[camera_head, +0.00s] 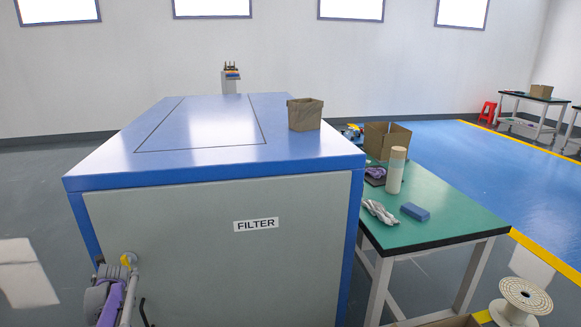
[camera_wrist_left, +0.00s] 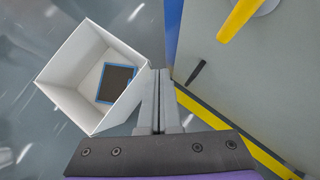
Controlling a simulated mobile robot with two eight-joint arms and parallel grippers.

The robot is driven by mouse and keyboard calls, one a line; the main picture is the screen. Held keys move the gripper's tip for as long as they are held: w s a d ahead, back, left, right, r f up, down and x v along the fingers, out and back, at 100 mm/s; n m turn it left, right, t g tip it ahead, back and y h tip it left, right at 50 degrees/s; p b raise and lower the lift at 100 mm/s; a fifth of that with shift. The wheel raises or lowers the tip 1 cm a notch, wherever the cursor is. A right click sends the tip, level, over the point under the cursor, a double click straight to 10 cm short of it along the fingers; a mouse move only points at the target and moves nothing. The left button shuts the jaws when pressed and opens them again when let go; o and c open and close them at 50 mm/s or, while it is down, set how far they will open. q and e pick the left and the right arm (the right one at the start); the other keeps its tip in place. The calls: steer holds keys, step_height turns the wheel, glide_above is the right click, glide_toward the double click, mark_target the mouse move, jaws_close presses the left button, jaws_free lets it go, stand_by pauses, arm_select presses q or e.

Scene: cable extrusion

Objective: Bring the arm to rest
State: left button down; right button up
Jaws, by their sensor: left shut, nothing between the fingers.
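My left arm shows at the lower left of the head view, beside the front of the blue and grey machine labelled FILTER (camera_head: 220,235). In the left wrist view my left gripper (camera_wrist_left: 159,76) has its two fingers together with nothing between them. The fingers are over the floor side, between a white open box and the machine's grey panel, and seem apart from both. A yellow handle (camera_wrist_left: 239,20) sits on that panel, and a yellow part (camera_head: 129,260) shows near my arm in the head view. My right gripper is in neither view.
The white box (camera_wrist_left: 62,80) holds a dark blue-edged piece (camera_wrist_left: 117,84). A cardboard box (camera_head: 305,115) stands on the machine. A green table (camera_head: 440,205) to the right bears a carton, a pale cylinder and a blue block. A spool (camera_head: 523,298) stands at the lower right.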

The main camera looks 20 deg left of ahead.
arm_select(q)
steer(key=s+d+r+n+t+h, duration=0.1)
steer(key=d+r+n, duration=0.15)
steer(key=d, duration=0.75)
steer(key=s+d+r+n+h, duration=0.15)
steer(key=d+n, duration=0.25)
steer(key=d, duration=0.6)
steer(key=d+r+n+t+h, duration=0.1)
steer(key=d+r+n, duration=0.2)
steer(key=d, duration=0.8)
steer(key=s+d+f+n+h, duration=0.25)
steer(key=s+d+n, duration=0.45)
steer(key=s+d, duration=0.5)
steer(key=s+d+f+n+h, duration=0.25)
steer(key=s+d+n, duration=0.35)
steer(key=s+d, duration=0.6)
steer(key=w+r+p, duration=0.3)
steer(key=r+p, duration=1.1)
steer(key=r, duration=0.1)
steer(key=shift+w+r+y, duration=0.2)
steer(key=shift+r+y, duration=0.2)
steer(key=shift+y, duration=0.05)
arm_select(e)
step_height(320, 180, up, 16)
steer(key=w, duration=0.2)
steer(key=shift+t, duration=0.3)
arm_select(q)
steer(key=shift+s, duration=0.1)
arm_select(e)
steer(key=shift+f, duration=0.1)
